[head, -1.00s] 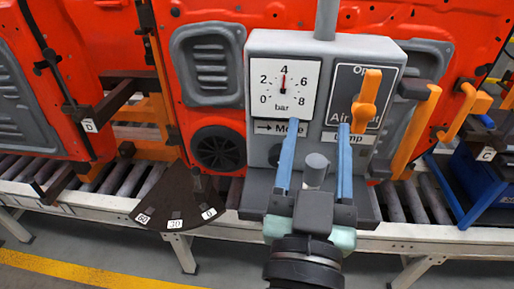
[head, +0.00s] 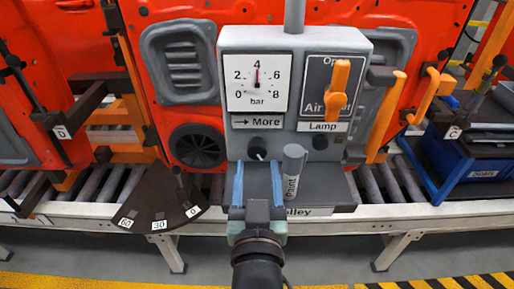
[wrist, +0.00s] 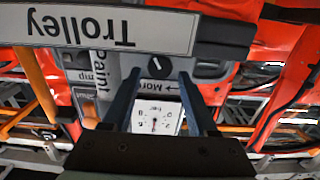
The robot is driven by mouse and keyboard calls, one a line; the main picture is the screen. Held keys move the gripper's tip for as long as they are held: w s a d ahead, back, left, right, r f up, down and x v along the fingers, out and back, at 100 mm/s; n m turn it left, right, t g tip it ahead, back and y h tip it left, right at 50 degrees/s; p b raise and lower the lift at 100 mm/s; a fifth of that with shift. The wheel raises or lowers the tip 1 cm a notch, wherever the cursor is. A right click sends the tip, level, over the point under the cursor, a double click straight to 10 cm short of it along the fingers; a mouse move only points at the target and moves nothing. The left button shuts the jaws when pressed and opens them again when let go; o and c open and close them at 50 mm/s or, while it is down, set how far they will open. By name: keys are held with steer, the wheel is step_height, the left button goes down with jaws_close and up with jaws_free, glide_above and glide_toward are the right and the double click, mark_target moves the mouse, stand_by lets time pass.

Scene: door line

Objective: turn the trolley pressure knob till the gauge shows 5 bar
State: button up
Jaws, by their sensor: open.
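The grey trolley panel (head: 232,52) carries a white gauge (head: 243,97) marked 0 to 8 bar. Its needle points straight up at about 4. The dark pressure knob (head: 257,154) with a white mark sits below the "More" arrow label (head: 268,122). The knob also shows in the wrist view (wrist: 158,67), beyond the fingers and between their lines. My gripper (head: 257,166) is open, its two blue fingers pointing at the panel just below the knob in the head view. The fingers seem apart from the knob; the exact gap cannot be told.
A grey "Paint" cylinder (head: 293,170) stands right of my fingers, close to the right one. An orange handle (head: 338,88) and a lamp knob (head: 320,142) are on the panel's right. A dark angle plate (head: 160,205) lies left. Orange door panels stand behind.

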mark_target(257, 155)
steer(key=shift+w+p, duration=0.5)
steer(key=shift+w, duration=1.8)
jaws_close()
